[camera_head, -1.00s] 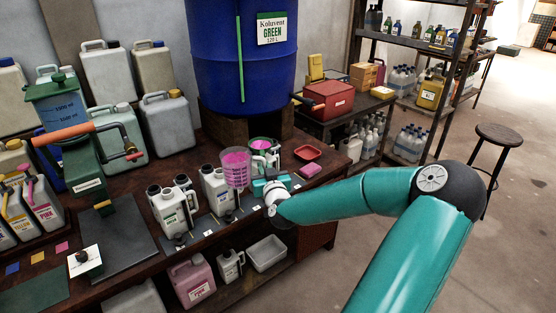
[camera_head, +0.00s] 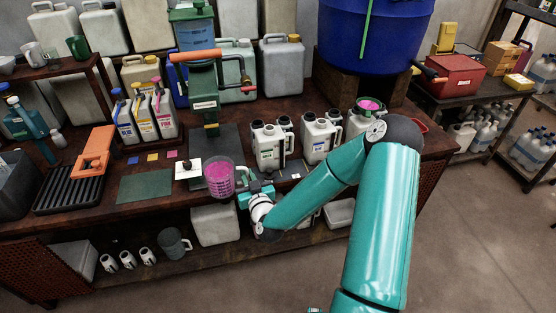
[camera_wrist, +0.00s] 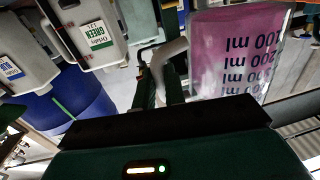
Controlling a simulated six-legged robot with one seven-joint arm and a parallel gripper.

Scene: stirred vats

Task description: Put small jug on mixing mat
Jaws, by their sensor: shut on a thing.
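The small jug (camera_head: 218,177) is clear with pink liquid in it. My gripper (camera_head: 243,186) is shut on its handle, on the jug's right side. The jug is upright, held in front of the dark slab and beside a small white board with a dark knob. In the wrist view the jug (camera_wrist: 238,50) appears upside down with its ml marks, and its handle (camera_wrist: 165,68) lies between the fingers. A flat green mat (camera_head: 145,187), which looks like the mixing mat, lies bare on the bench left of the jug.
The white knobbed board (camera_head: 188,169) stands between jug and mat. A green pump with an orange handle (camera_head: 195,56) rises behind. Black-capped containers (camera_head: 268,146) stand to the right.

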